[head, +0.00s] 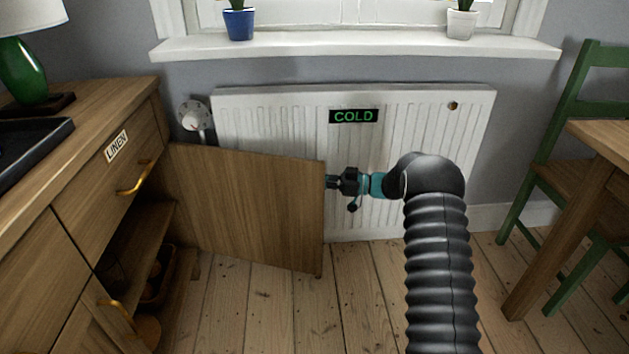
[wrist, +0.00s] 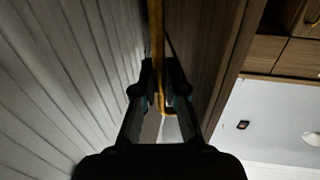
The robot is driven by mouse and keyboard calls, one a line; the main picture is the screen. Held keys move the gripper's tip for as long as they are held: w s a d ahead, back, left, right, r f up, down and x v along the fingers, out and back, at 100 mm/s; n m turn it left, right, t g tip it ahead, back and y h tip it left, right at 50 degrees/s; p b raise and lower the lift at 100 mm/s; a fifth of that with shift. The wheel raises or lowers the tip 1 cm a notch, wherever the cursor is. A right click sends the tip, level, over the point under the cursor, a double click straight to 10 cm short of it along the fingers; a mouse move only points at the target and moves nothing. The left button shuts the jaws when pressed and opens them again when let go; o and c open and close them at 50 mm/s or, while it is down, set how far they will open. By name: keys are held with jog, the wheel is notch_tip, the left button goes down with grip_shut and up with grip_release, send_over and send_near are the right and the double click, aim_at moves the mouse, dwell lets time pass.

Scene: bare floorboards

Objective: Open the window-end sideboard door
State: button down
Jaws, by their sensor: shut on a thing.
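The window-end sideboard door (head: 245,205) stands wide open, swung out from the sideboard (head: 100,95) in front of the radiator. Its plain inner wood face shows in the head view. My gripper (head: 331,182) is at the door's free edge, partly hidden behind it. In the wrist view my gripper (wrist: 160,85) is shut on the brass door handle (wrist: 157,35), which runs between the two fingers. The door (wrist: 205,50) is just right of the fingers there. The handle is hidden in the head view.
The white radiator (head: 280,115), with a COLD sign (head: 353,116), stands close behind the door. The open compartment shows a shelf (head: 135,235) and a basket (head: 160,280). A green chair (head: 570,150) and table (head: 600,140) are at the right. Floorboards (head: 285,310) before the door are clear.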

jog(key=shift+w, duration=0.5)
jog(key=c, duration=1.5)
grip_release()
jog(key=shift+a, duration=0.15)
jog(key=shift+d, duration=0.3)
jog(key=d, duration=0.4)
jog(key=s+d, duration=0.1)
jog(key=d, duration=0.6)
jog(key=shift+s+d, duration=0.3)
jog(key=shift+s, duration=0.05)
